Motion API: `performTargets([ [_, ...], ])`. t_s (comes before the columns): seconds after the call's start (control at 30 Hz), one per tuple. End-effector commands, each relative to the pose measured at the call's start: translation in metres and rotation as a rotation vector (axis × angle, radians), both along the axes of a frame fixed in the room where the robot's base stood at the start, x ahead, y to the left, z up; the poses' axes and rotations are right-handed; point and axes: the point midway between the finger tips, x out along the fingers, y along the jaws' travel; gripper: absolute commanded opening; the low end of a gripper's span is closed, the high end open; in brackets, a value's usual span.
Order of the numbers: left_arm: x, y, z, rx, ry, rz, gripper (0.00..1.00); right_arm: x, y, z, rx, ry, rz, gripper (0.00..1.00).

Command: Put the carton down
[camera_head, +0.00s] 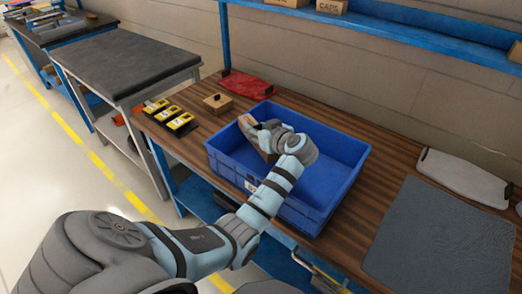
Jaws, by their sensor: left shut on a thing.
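My left arm reaches over a blue crate (327,205) on the wooden workbench. My left gripper (262,136) is over the left part of the crate, mostly hidden behind its own wrist. It is shut on a small brown carton (246,122), of which only parts show beside the gripper. I cannot tell whether the carton touches the crate floor. My right gripper does not show.
A grey mat (440,240) and a pale board (463,174) lie to the right. A blue shelf (400,35) runs above the bench.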

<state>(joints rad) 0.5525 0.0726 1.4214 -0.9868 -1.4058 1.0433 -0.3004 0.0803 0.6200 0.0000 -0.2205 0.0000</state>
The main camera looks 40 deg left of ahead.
Motion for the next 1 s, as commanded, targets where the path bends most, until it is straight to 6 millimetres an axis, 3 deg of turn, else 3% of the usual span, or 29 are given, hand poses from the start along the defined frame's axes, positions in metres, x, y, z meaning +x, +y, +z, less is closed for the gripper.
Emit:
performTargets([
  [0.37, 0.000, 0.000, -0.065, 0.002, -0.001, -0.002, 0.01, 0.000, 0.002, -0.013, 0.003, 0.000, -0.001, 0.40],
  [1.0, 0.000, 0.000, -0.077, 0.001, -0.002, -0.001, 0.01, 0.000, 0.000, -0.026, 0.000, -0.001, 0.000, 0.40],
])
